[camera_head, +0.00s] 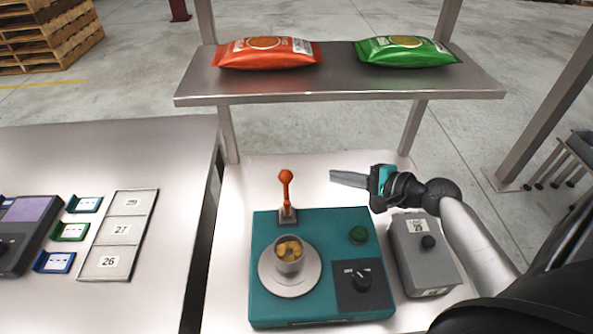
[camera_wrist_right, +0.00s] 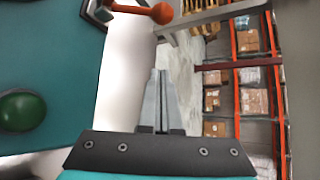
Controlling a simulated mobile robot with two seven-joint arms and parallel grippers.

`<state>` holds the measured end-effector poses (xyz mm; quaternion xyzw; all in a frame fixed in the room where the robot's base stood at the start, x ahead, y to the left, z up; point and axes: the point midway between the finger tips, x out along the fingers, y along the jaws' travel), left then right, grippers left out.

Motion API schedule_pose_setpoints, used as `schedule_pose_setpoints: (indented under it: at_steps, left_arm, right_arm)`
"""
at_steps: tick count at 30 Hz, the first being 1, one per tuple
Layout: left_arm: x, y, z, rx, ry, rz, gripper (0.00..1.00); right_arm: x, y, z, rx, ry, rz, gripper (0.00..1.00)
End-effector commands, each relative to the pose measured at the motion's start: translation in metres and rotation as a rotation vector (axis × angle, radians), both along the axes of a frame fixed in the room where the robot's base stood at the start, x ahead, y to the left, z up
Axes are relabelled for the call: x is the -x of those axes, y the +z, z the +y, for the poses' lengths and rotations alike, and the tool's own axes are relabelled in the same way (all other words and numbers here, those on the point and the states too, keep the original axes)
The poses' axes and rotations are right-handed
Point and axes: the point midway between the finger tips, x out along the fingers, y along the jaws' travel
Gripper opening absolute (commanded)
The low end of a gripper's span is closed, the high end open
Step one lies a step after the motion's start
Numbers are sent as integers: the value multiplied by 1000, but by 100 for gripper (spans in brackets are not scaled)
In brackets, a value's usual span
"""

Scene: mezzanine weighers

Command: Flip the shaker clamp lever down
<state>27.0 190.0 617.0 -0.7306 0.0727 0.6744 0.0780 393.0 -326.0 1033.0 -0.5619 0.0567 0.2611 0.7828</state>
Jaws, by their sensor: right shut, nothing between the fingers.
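The shaker (camera_head: 325,291) is a teal box on the right-hand table in the head view. Its clamp lever (camera_head: 286,189) has an orange ball handle and stands upright at the back left of the box. The lever also shows at the top of the right wrist view (camera_wrist_right: 150,12). My right gripper (camera_head: 333,177) is shut and empty, to the right of the lever and apart from it, its fingers pointing left towards it. The gripper fingers also show in the right wrist view (camera_wrist_right: 160,75). My left gripper is not in view.
A cup (camera_head: 288,257) with yellowish pieces stands on the shaker's round plate (camera_head: 268,282). A green button (camera_head: 358,235) and a black knob (camera_head: 362,283) are on the shaker. A grey box (camera_head: 412,263) stands to its right. A shelf (camera_head: 340,86) with an orange bag (camera_head: 268,52) and a green bag (camera_head: 405,51) is behind.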

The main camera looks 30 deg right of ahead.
Motion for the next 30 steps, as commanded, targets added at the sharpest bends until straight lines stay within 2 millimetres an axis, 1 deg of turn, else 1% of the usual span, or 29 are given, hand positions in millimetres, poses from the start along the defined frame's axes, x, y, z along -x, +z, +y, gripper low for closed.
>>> schedule_pose_setpoints:
  at_steps: [5, 8, 11, 17, 26, 27, 30]
  left_arm:
    - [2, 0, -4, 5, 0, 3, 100]
    - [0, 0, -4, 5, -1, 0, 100]
    - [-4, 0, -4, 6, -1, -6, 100]
    - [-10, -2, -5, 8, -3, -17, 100]
    - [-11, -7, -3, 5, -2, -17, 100]
    - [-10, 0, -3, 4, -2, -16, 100]
    - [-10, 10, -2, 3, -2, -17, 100]
  right_arm:
    - [-2, -1, 0, 2, 0, 0, 0]
    - [-7, -3, 3, 2, 0, -2, 0]
    - [-18, -7, 6, 1, 0, -3, 0]
    - [-46, -20, 18, 1, 1, -2, 0]
    - [-88, -39, 35, 2, 1, -1, 0]
    - [-84, -35, 41, 3, 3, 1, 0]
    - [-76, -26, 50, 4, 2, 0, 0]
